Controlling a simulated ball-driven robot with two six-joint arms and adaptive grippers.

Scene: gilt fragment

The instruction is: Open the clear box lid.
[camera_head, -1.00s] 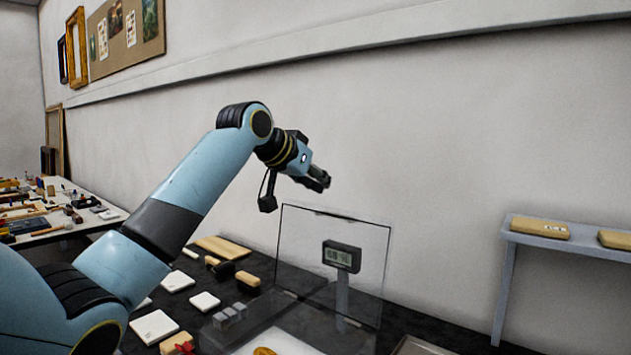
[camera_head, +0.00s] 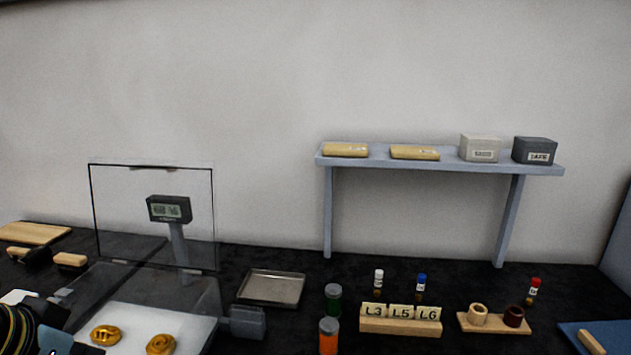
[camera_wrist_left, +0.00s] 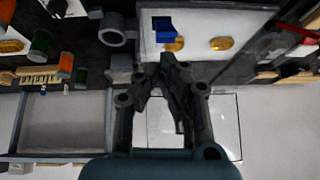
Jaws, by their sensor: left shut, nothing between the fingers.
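The clear box (camera_head: 205,300) stands at the lower left of the head view, with a white floor and two gold pieces (camera_head: 105,335) inside. Its clear, dark-edged lid (camera_head: 120,200) stands upright at the back of the box, open. In the left wrist view, my left gripper (camera_wrist_left: 172,62) is shut and empty, its tips below the white floor (camera_wrist_left: 215,20) and gold pieces (camera_wrist_left: 221,44) in the picture. In the head view only part of my left arm shows at the lower-left corner; the fingertips are not visible. My right gripper is in neither view.
A digital display (camera_head: 169,209) on a post shows through the lid. A metal tray (camera_head: 272,288), green jar (camera_head: 333,300), orange jar (camera_head: 328,336) and labelled wooden rack (camera_head: 400,319) stand right of the box. A grey shelf (camera_head: 440,165) stands behind.

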